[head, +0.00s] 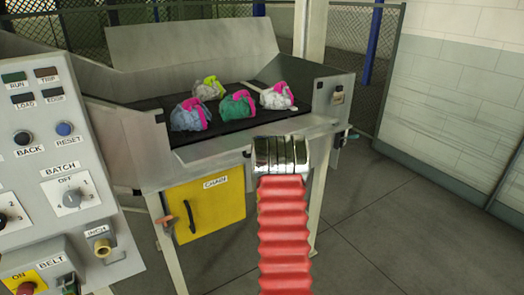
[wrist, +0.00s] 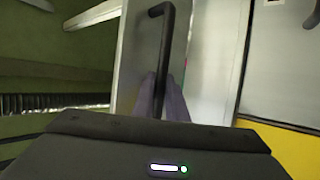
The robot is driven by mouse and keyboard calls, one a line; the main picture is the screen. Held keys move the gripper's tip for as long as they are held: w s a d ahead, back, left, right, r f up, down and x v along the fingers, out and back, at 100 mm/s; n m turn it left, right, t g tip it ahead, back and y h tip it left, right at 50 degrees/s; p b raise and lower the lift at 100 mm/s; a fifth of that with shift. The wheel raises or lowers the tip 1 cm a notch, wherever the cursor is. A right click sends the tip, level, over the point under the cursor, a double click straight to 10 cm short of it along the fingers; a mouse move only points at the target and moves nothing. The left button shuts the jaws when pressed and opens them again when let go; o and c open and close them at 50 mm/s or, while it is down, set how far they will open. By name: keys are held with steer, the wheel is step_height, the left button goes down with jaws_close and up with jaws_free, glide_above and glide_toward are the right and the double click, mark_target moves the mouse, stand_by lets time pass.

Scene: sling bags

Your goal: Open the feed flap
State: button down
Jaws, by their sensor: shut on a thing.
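In the wrist view, a black bar handle (wrist: 166,45) stands on a grey metal panel (wrist: 137,60), which looks like the feed flap. My gripper (wrist: 160,102) has its two fingers on either side of the handle's lower part and is shut on it. The contact itself is partly hidden by my gripper body. In the head view my red-sleeved arm and its shiny cuff reach to the machine's front edge and hide my gripper and that handle. How far the flap stands open cannot be told.
Several sling bags (head: 239,104) lie on the black belt (head: 262,116) of the metal trough (head: 190,50). Below it is a yellow door (head: 222,208) with its own black handle. A control panel (head: 55,150) stands close at left. Floor at right (head: 400,220) is clear.

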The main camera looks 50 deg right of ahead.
steer(key=shift+d+f+m+h, duration=0.2)
steer(key=shift+m+h, duration=0.1)
steer(key=shift+h, duration=0.2)
steer(key=shift+w+a, duration=0.1)
steer(key=shift+a, duration=0.05)
steer(key=c, duration=2)
jaws_free()
steer(key=shift+c, duration=0.2)
steer(key=v, duration=0.7)
steer(key=shift+a+f, duration=0.2)
